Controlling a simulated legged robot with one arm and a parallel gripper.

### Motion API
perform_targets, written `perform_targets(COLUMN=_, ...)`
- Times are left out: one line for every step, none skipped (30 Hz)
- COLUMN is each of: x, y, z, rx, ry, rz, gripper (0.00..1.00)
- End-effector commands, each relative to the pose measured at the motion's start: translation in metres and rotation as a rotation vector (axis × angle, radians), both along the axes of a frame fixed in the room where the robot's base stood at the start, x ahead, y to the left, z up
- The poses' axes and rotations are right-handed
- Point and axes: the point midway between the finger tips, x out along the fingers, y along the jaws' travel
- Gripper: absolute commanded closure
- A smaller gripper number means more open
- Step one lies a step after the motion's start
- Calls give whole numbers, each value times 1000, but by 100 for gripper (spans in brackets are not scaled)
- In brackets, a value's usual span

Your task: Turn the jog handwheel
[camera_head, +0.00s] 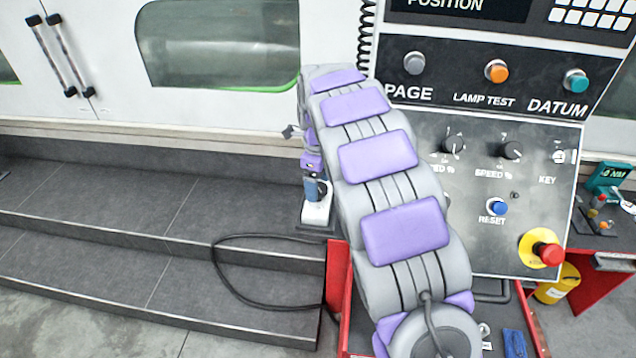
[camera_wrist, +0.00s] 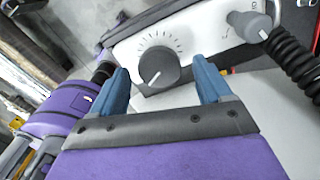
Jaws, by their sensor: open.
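The jog handwheel is a dark grey round knob (camera_wrist: 157,69) with a white pointer line, set on a white pendant box (camera_wrist: 122,50) with tick marks around it. The pointer slants from upper right to lower left. My gripper (camera_wrist: 160,66) is open, its two blue fingers to the left and right of the knob, with a visible gap on each side. How far the fingertips are from the box face is hard to tell. In the head view the white pendant (camera_head: 317,212) stands low beyond my arm, and the handwheel itself is hidden or too small to make out.
A control panel (camera_head: 470,240) with knobs, a reset button and a red emergency stop (camera_head: 548,253) is close to the right of my arm. Grey steps (camera_head: 150,230) are at left, with a loose cable (camera_head: 235,290).

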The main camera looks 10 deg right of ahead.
Motion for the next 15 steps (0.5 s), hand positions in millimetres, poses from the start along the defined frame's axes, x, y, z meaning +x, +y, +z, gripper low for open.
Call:
perform_targets(x=1, y=0, z=6, rx=0, ry=-4, rz=0, gripper=22)
perform_targets(x=1, y=0, z=10, rx=0, ry=-5, rz=0, gripper=22)
perform_targets(x=2, y=0, z=16, rx=0, ry=-7, rz=0, gripper=22)
perform_targets(x=1, y=0, z=22, rx=0, ry=-7, rz=-1, gripper=22)
perform_targets(x=1, y=0, z=27, rx=0, ry=-6, rz=-1, gripper=22)
perform_targets(x=1, y=0, z=34, rx=-1, ry=-4, rz=0, gripper=22)
perform_targets(x=2, y=0, z=41, rx=-1, ry=-8, rz=0, gripper=22)
perform_targets(x=2, y=0, z=47, rx=0, ry=-9, rz=0, gripper=22)
perform_targets(x=2, y=0, z=54, rx=-1, ry=-7, rz=0, gripper=22)
perform_targets(x=1, y=0, z=58, rx=0, ry=-4, rz=0, gripper=22)
perform_targets(x=2, y=0, z=63, rx=0, ry=-5, rz=1, gripper=22)
perform_targets(x=3, y=0, z=70, rx=1, ry=-8, rz=1, gripper=22)
perform_targets(x=3, y=1, z=75, rx=1, ry=-6, rz=1, gripper=22)
perform_targets(x=2, y=0, z=80, rx=1, ry=-4, rz=0, gripper=22)
perform_targets(x=2, y=0, z=85, rx=1, ry=-4, rz=0, gripper=22)
